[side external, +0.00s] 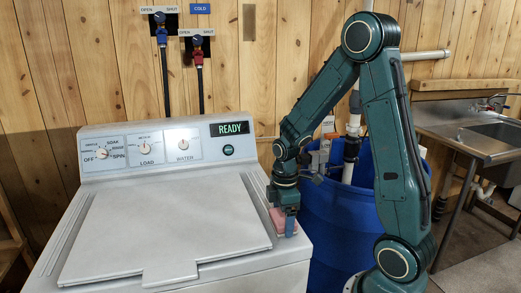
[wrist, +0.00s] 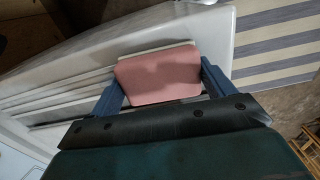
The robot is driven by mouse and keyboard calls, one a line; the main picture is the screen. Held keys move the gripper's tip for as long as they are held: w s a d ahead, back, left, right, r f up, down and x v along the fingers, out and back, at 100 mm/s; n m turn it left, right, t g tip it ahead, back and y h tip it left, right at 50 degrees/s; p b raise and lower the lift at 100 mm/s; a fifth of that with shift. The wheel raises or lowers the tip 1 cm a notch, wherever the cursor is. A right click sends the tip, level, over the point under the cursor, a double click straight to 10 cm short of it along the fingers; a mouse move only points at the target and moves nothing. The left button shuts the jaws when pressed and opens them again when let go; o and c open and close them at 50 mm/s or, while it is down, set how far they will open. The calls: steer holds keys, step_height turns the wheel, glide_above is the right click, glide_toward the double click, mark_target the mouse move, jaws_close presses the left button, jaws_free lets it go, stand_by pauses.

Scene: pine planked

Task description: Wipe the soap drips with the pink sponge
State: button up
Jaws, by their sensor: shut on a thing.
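The pink sponge (wrist: 158,75) sits between the two blue fingers of my gripper (wrist: 160,88) in the wrist view. In the side external view the sponge (side external: 277,219) shows as a small pink edge beneath my gripper (side external: 284,212), at the right edge of the washer top. My gripper is shut on the sponge and points down there. I cannot tell whether the sponge touches the top. No soap drips can be made out in either view; the sponge and gripper hide the surface under them.
The white washer (side external: 285,250) has a closed lid (side external: 165,235) left of my gripper and a raised control panel (side external: 165,148) behind. A blue barrel (side external: 340,215) stands to the right of the washer. A metal sink (side external: 490,140) is at the far right.

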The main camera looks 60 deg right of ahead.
mark_target(279, 210)
steer(key=shift+w+d+r, duration=0.1)
steer(key=shift+w+d, duration=0.2)
steer(key=shift+d, duration=0.05)
steer(key=shift+w+d+f, duration=0.2)
steer(key=shift+w+d, duration=0.05)
steer(key=shift+w+d+r, duration=0.15)
steer(key=shift+w+d, duration=0.15)
steer(key=shift+w+d+f, duration=0.2)
steer(key=shift+w+d, duration=0.05)
steer(key=shift+w+d+r, duration=0.15)
steer(key=shift+w+d, duration=2)
steer(key=shift+w+d+r, duration=0.1)
steer(key=shift+r, duration=0.05)
step_height(279, 210, up, 8)
